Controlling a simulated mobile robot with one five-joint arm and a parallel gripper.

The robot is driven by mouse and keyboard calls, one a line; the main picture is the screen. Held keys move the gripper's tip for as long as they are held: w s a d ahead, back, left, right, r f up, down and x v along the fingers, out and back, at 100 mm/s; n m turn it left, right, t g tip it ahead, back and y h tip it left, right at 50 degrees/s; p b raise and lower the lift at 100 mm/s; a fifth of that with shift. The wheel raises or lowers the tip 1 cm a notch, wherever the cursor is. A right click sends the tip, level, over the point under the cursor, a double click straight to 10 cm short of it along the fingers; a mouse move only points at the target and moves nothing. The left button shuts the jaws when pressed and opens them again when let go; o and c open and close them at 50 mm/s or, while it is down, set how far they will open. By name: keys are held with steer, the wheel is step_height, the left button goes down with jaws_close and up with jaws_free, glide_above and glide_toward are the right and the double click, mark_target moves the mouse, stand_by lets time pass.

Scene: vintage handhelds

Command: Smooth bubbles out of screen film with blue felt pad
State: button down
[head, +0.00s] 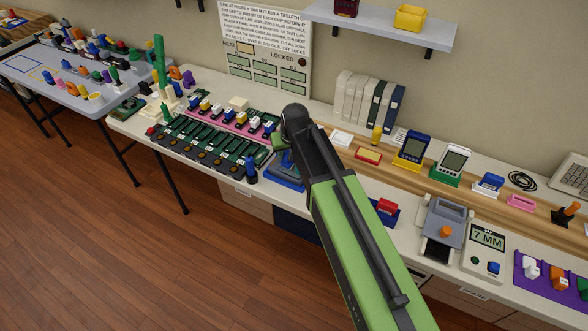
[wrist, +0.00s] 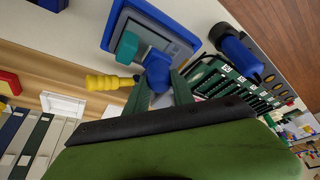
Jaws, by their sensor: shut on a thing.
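In the wrist view, my gripper (wrist: 160,84) is shut on a blue rounded piece (wrist: 157,65), which appears to be the blue felt pad's grip. It is over the lower edge of a blue-framed unit with a grey-blue screen (wrist: 165,42). I cannot tell whether the pad touches the screen. A teal piece (wrist: 127,45) shows beside it at the screen's left. In the head view, the blue-framed unit (head: 289,184) lies on the bench, partly behind my arm. My fingertips and the pad are hidden there by the arm. Bubbles are too small to see.
A yellow-handled tool (wrist: 108,82) lies close left of my fingers. A dark blue cylinder (wrist: 238,52) stands right of the unit, near green boards (head: 205,145).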

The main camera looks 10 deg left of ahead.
steer(key=shift+s, duration=0.25)
step_height(320, 180, up, 9)
steer(key=p, duration=0.9)
steer(key=shift+r, duration=0.1)
